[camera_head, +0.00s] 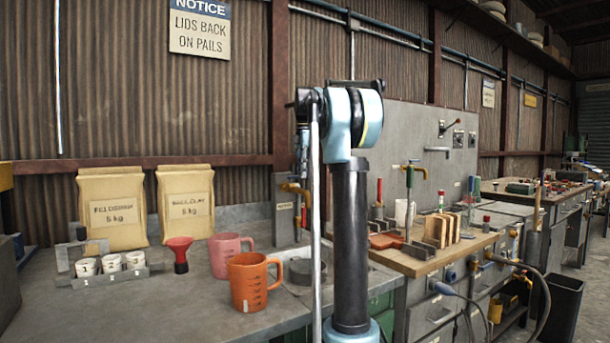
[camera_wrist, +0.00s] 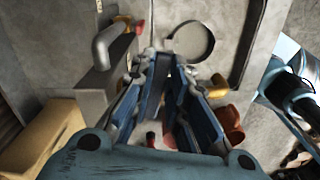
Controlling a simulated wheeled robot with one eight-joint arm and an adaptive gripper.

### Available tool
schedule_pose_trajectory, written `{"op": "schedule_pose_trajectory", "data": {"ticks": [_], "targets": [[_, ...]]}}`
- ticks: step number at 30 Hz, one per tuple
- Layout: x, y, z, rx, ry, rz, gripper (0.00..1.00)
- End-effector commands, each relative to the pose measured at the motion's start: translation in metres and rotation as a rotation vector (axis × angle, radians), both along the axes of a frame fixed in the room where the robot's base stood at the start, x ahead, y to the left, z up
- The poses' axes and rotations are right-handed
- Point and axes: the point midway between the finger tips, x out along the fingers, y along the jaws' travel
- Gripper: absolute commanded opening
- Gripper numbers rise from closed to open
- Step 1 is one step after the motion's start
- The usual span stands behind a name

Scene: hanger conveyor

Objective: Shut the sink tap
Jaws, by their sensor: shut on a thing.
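The brass-coloured sink tap (camera_head: 297,188) stands at the grey post behind the round basin (camera_head: 300,272), partly covered by my arm. My gripper (camera_head: 302,172) reaches down onto the tap from above. In the wrist view my gripper (camera_wrist: 172,68) has its dark blue fingers closed on the tap's handle, which they mostly hide. The basin's round rim (camera_wrist: 188,40) shows just beyond the fingertips. I cannot see clearly how far the handle is turned.
Left of the basin stand an orange mug (camera_head: 250,282), a pink mug (camera_head: 228,254), a red funnel (camera_head: 180,250) and a rack of small cups (camera_head: 110,264). Two paper sacks (camera_head: 186,203) stand behind. A wooden bench (camera_head: 405,262) with tools is at right.

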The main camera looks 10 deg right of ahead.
Motion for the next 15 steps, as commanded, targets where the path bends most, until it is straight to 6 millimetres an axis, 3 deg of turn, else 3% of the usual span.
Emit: {"op": "schedule_pose_trajectory", "data": {"ticks": [15], "targets": [[0.014,0.003,0.001,-0.001,-0.005,0.214,0.0]]}}
